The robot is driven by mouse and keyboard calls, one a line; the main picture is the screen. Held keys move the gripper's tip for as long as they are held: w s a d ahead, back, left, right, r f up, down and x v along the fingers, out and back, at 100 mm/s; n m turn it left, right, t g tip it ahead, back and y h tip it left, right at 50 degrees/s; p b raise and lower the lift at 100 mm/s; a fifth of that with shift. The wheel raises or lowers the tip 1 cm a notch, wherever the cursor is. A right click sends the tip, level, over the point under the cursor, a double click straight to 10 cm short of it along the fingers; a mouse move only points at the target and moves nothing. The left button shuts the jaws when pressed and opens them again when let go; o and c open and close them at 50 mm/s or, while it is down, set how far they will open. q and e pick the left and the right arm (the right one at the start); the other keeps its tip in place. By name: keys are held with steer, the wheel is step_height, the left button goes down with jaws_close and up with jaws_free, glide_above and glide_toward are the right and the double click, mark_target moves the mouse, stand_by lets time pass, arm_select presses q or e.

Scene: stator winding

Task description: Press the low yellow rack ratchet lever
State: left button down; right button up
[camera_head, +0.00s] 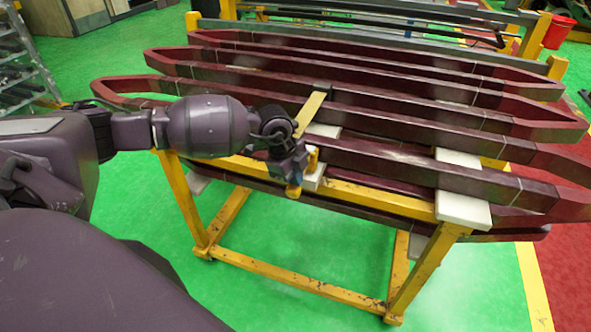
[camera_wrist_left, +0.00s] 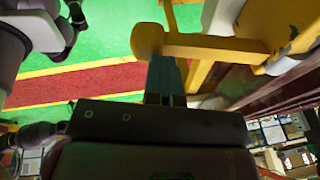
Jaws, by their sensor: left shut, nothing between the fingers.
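The low yellow lever (camera_wrist_left: 200,44) ends in a round knob and crosses the top of the left wrist view. Its knob (camera_head: 293,191) shows small below my left gripper in the head view. My left gripper (camera_head: 297,172) is at the near side of the yellow rack (camera_head: 340,188). In the left wrist view, the left gripper's fingers (camera_wrist_left: 166,72) are shut and empty, with their tips at the lever beside its knob. I cannot tell whether they touch it. My right gripper cannot be made out in these views.
Several long dark red coils (camera_head: 420,180) lie across the rack, close beyond the gripper. White pads (camera_head: 462,205) support them. A pale yellow bar (camera_head: 311,114) slants above the gripper. The green floor (camera_head: 290,240) is open in front. A red bucket (camera_head: 558,33) stands at the back right.

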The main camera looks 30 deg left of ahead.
arm_select(q)
steer(key=shift+s+f, duration=0.2)
steer(key=shift+f, duration=0.55)
arm_select(e)
steer(key=shift+s+f, duration=0.4)
steer(key=shift+s, duration=0.1)
steer(key=shift+w+r, duration=0.1)
